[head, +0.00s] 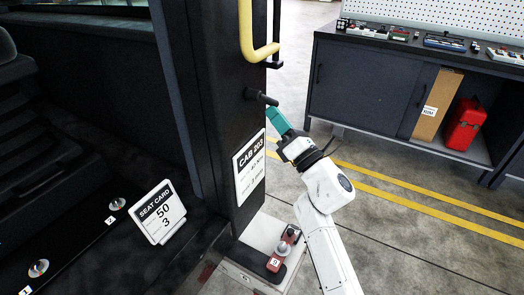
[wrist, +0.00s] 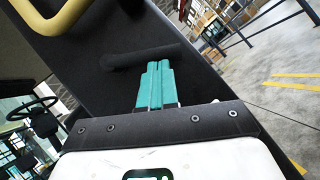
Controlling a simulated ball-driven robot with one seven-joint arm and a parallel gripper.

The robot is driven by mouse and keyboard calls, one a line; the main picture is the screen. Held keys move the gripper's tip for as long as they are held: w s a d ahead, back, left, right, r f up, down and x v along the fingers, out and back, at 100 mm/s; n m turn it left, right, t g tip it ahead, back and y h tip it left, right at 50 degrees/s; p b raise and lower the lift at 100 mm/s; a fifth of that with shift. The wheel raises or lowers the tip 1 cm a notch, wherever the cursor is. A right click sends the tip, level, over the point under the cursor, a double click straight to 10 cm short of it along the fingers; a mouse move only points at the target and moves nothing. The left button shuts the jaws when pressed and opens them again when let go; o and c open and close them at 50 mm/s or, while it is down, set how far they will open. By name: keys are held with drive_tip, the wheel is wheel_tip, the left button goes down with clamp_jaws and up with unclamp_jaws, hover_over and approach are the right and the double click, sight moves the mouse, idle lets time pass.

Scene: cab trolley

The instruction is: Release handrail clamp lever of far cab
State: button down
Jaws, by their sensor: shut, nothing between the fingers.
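A black lever (head: 259,97) sticks out from the dark cab pillar (head: 223,75), below the yellow handrail (head: 247,40). In the wrist view the lever (wrist: 130,58) runs across, just beyond my fingertips, and the handrail (wrist: 58,20) curves at the upper left. My gripper (head: 273,112) has teal fingers, shut together and empty. They point up at the lever's free end from just below it. The fingers also show in the wrist view (wrist: 157,68). I cannot tell whether they touch the lever. A card reading CAB 203 (head: 249,166) is on the pillar lower down.
A seat card (head: 159,212) stands at the lower left near the black seat. A red device (head: 282,251) sits on a pale plate at the pillar's foot. A workbench (head: 365,85) with a red can (head: 465,125) stands at the right. Floor with yellow lines is open between.

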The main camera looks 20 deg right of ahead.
drive_tip(key=n+y+b, duration=0.1)
drive_tip(key=n+b, duration=0.1)
drive_tip(key=w+d+n+y+b, duration=0.1)
drive_tip(key=n+y+b, duration=0.1)
drive_tip(key=n+b, duration=0.1)
drive_tip(key=r+n+y+b, duration=0.1)
drive_tip(key=n+y+b, duration=0.1)
drive_tip(key=shift+w+d+g, duration=0.15)
drive_tip(key=shift+d+g, duration=0.15)
drive_tip(key=shift+d, duration=0.05)
drive_tip(key=shift+w+d+r+n+g+y+b, duration=0.2)
drive_tip(key=shift+r+n+y+b, duration=0.3)
drive_tip(key=shift+n+b, duration=0.25)
drive_tip(key=shift+w+d+r+n+g+y+b, duration=0.1)
drive_tip(key=shift+r+n+g+y+b, duration=0.1)
drive_tip(key=shift+r+n+y+b, duration=0.4)
drive_tip(key=shift+b, duration=0.3)
